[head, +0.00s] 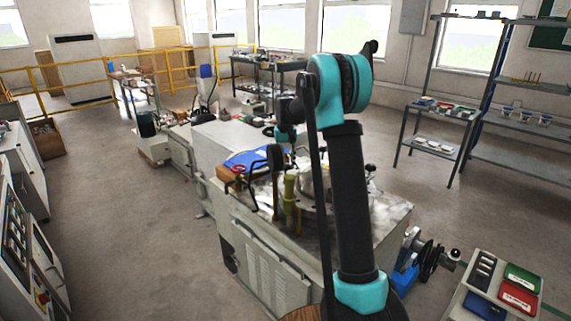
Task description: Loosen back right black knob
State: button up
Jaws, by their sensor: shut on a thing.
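The test machine (385,222) stands in front of me with a clamped fixture on its top. A tall dark knob or handle (275,157) stands at the fixture's left, near yellow-green posts (290,195). A small black knob (370,168) shows just right of my arm. My teal wrist hangs over the fixture, left of my forearm. My gripper (292,151) is only a small dark patch below the wrist, mostly hidden behind the posts and fixture. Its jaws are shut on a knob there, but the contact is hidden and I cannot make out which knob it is.
A blue binder (248,160) lies on the machine's left part. Shelves (525,115) stand at the back right. A bench with coloured trays (518,293) is at the front right. A yellow railing (90,75) runs behind. The floor at left is clear.

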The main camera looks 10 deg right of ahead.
jog(key=n, duration=0.3)
jog(key=shift+n, duration=2.2)
jog(key=o, duration=1.2)
jog(key=shift+r, duration=0.1)
notch_tip(320, 180, up, 12)
jog(key=shift+f, duration=0.1)
